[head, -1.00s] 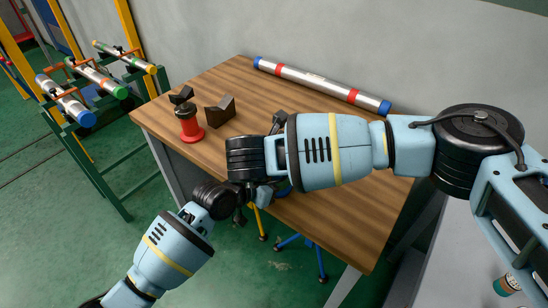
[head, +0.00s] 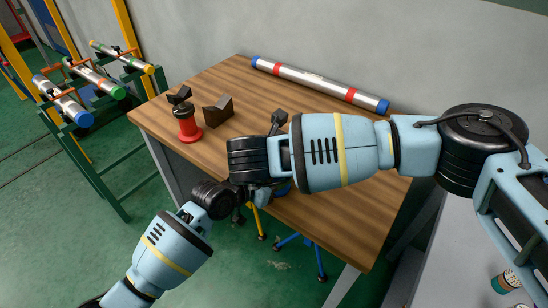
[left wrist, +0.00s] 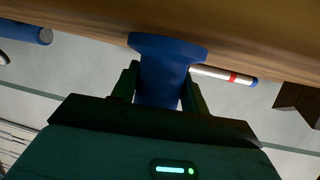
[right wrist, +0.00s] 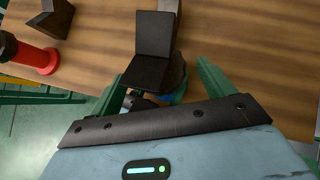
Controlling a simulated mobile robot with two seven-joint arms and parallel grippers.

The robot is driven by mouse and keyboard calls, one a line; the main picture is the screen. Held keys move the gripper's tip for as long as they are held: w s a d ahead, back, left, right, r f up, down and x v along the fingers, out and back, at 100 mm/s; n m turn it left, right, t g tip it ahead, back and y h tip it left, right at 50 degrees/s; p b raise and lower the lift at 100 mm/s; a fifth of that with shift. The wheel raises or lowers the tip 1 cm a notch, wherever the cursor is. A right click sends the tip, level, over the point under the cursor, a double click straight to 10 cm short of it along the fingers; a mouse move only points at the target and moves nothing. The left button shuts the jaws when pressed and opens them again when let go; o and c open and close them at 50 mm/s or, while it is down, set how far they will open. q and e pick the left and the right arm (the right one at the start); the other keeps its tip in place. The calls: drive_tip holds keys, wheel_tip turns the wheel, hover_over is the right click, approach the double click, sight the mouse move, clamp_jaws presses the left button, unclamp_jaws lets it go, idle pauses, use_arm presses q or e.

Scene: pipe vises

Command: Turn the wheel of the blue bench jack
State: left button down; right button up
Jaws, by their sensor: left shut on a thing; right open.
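The blue bench jack (left wrist: 166,48) shows in the left wrist view as a flared blue base against the wooden tabletop. My left gripper (left wrist: 163,82) is shut on its blue body, one green finger on each side. In the right wrist view the jack's black V-shaped head (right wrist: 153,50) stands between the camera and a dark rounded part, probably the wheel (right wrist: 178,75). My right gripper (right wrist: 162,80) is open, its fingers on either side of that part; contact cannot be told. In the head view my right arm hides most of the jack; its black head (head: 278,119) shows above the arm.
A red bench jack (head: 188,127) with a black head stands at the table's left. A dark V-block (head: 218,111) is beside it. A silver pipe (head: 315,82) with blue ends lies along the table's back. A green rack (head: 110,170) of pipes stands left. The table's right front is clear.

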drive_tip(key=v, duration=1.1)
drive_tip(key=shift+s, duration=0.2)
drive_tip(key=shift+w+r, duration=0.1)
drive_tip(key=shift+r, duration=0.05)
drive_tip(key=w+r+m+g, duration=0.1)
drive_tip(key=w+g, duration=0.1)
drive_tip(key=w+d+g, duration=0.1)
drive_tip(key=w, duration=0.2)
drive_tip(key=w+r+m+g, duration=0.1)
drive_tip(key=w+g, duration=0.1)
drive_tip(key=shift+w+d+r+m+g, duration=0.15)
drive_tip(key=shift+d+r+m+g, duration=0.15)
drive_tip(key=shift+d, duration=0.05)
drive_tip(key=shift+w+d+r+m+g+y, duration=0.15)
drive_tip(key=shift+w+r+m+g+y, duration=0.1)
drive_tip(key=shift+w+g+y, duration=0.45)
drive_tip(key=shift+w+d+r+m+g+y, duration=0.3)
drive_tip(key=shift+g+y, duration=0.2)
drive_tip(key=shift+g, duration=0.3)
drive_tip(key=shift+a, duration=0.1)
wheel_tip(320, 180, down, 12)
drive_tip(key=shift+f, duration=0.1)
drive_tip(key=shift+c, duration=0.3)
drive_tip(key=c, duration=0.9)
drive_tip(key=shift+n, duration=2.45)
